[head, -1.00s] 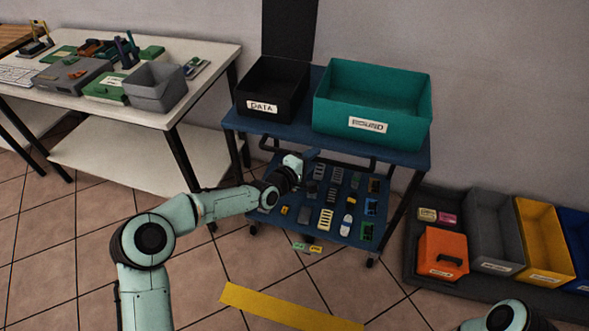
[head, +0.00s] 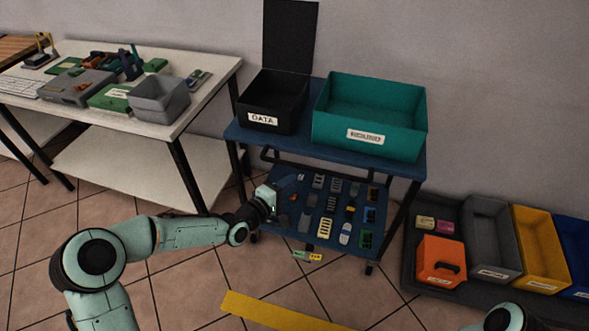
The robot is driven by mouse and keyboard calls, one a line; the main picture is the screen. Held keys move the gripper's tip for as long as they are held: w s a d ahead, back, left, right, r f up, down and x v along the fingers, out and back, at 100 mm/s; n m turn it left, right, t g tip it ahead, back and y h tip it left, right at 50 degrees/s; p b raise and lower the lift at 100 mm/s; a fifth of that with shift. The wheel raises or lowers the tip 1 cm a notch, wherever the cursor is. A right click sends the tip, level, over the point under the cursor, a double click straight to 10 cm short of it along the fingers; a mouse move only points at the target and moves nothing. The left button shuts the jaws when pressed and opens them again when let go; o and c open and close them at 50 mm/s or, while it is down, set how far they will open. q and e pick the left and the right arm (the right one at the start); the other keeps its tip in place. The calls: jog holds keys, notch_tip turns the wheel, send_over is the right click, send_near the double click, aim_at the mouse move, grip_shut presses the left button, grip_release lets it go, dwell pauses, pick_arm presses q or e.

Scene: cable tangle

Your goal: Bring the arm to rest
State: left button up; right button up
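My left arm reaches in from the lower left, and its gripper (head: 285,187) is in front of the blue cart, over the left side of the lower shelf. The fingers are small and dark against the shelf, so I cannot tell whether they are open or shut, or whether they hold anything. Of my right arm only a rounded link shows at the bottom right edge. The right gripper is out of the picture.
The blue cart (head: 300,146) carries a black DATA bin (head: 272,97) and a teal bin (head: 366,137). Several small parts lie on its lower shelf. A white table (head: 205,100) stands left. An orange case (head: 440,262) and grey, yellow and blue bins stand right.

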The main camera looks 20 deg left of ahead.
pick_arm(q)
jog(key=s+d+f+m+g+y+p, duration=0.1)
jog(key=s+d+f+m+g+p, duration=0.15)
jog(key=s+f+g+p, duration=0.45)
jog(key=s+d+f+m+g+p, duration=0.2)
jog(key=s+d+f+p, duration=0.1)
jog(key=s+f, duration=0.85)
jog(key=s+a+m+g+y+p, duration=0.1)
jog(key=s+m+g+p, duration=0.4)
jog(key=s, duration=1.6)
jog(key=shift+s+a+g+y+p, duration=0.15)
jog(key=shift+a+g+y+p, duration=0.2)
jog(key=shift+g+y, duration=0.35)
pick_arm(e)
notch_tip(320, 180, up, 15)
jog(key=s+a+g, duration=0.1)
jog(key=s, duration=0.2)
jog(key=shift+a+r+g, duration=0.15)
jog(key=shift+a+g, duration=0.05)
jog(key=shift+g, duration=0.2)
